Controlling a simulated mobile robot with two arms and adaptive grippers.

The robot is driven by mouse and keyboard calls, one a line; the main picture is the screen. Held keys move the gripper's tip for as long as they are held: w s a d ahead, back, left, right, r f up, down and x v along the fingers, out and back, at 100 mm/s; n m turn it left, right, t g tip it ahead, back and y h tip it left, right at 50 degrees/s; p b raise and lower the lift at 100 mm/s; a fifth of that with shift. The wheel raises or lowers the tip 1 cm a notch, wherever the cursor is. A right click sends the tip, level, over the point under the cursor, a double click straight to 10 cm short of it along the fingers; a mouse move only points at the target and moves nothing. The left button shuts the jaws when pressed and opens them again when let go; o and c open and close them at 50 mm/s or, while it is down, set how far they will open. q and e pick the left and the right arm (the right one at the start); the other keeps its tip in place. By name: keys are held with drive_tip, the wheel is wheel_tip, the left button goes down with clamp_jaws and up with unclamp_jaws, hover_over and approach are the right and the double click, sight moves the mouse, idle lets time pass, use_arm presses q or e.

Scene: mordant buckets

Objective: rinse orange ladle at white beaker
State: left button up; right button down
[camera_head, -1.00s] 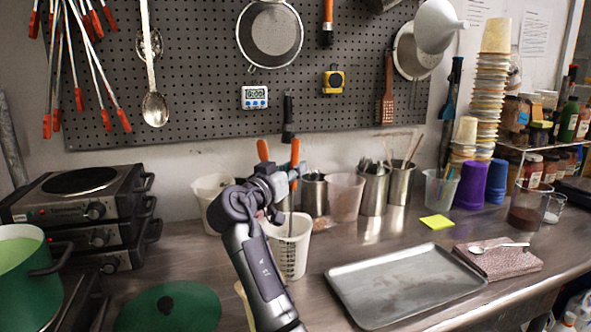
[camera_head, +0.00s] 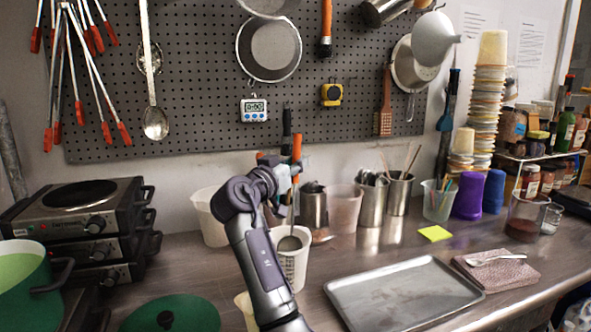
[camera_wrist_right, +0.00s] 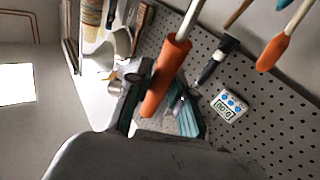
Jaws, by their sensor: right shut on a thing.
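My right gripper (camera_head: 287,173) is shut on the orange handle of the ladle (camera_head: 296,148), which hangs about upright. Its metal bowl (camera_head: 290,243) shows at the mouth of the white beaker (camera_head: 296,271), partly inside; I cannot tell whether it touches the wall. The beaker is translucent with printed marks and stands on the metal counter below the gripper, partly behind my arm. In the right wrist view the orange handle (camera_wrist_right: 166,76) lies between the jaws (camera_wrist_right: 160,112). My left gripper is not in view.
A white tub (camera_head: 209,216) stands left of the beaker, and metal utensil cups (camera_head: 372,203) stand behind to the right. A shallow metal tray (camera_head: 345,292) lies on the right. Hot plates (camera_head: 85,213) and a green pot (camera_head: 22,285) are on the left.

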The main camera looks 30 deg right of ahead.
sight(296, 149)
wheel_tip(296, 149, up, 6)
drive_tip(key=p, duration=0.3)
drive_tip(key=shift+r, duration=0.2)
drive_tip(key=shift+r+p, duration=0.6)
drive_tip(key=shift+r, duration=0.3)
idle(0.3)
idle(2.0)
